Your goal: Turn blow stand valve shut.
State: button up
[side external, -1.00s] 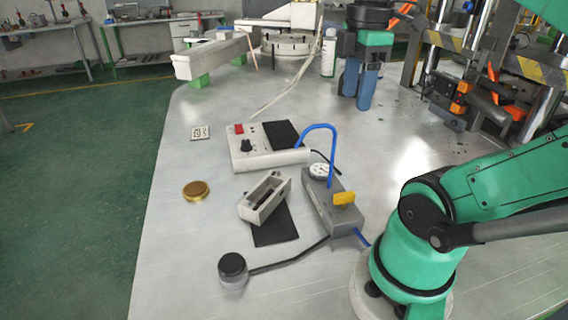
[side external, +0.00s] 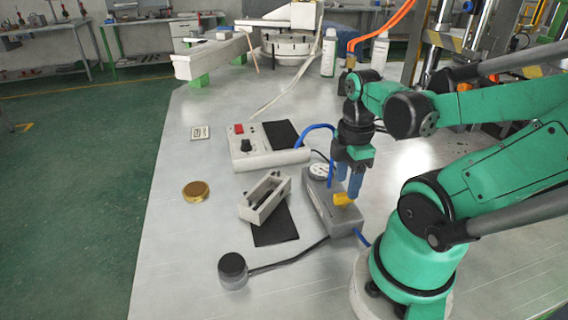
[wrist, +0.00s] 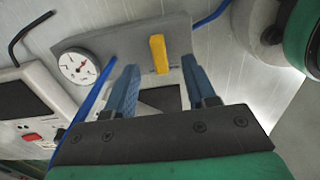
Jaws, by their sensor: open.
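The blow stand (side external: 325,212) is a grey block with a round white gauge (wrist: 77,65) and a blue hose. Its valve has a yellow handle (side external: 344,198), which also shows in the wrist view (wrist: 159,54). There the handle lies across the width of the block, pointing from its top toward the gripper. My gripper (side external: 347,190), with two blue fingers, is just above the handle in the side view. In the wrist view the open fingers (wrist: 155,72) are spread to either side of the handle's line. I cannot tell whether they touch it.
A white control box (side external: 262,150) with a red switch stands behind the blow stand. A white open-topped holder (side external: 265,197) on a black pad, a brass disc (side external: 196,191) and a black round knob (side external: 232,268) with a cable lie to the left.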

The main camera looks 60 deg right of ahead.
aim_at(344, 200)
jog(key=shift+f, duration=1.45)
grip_shut()
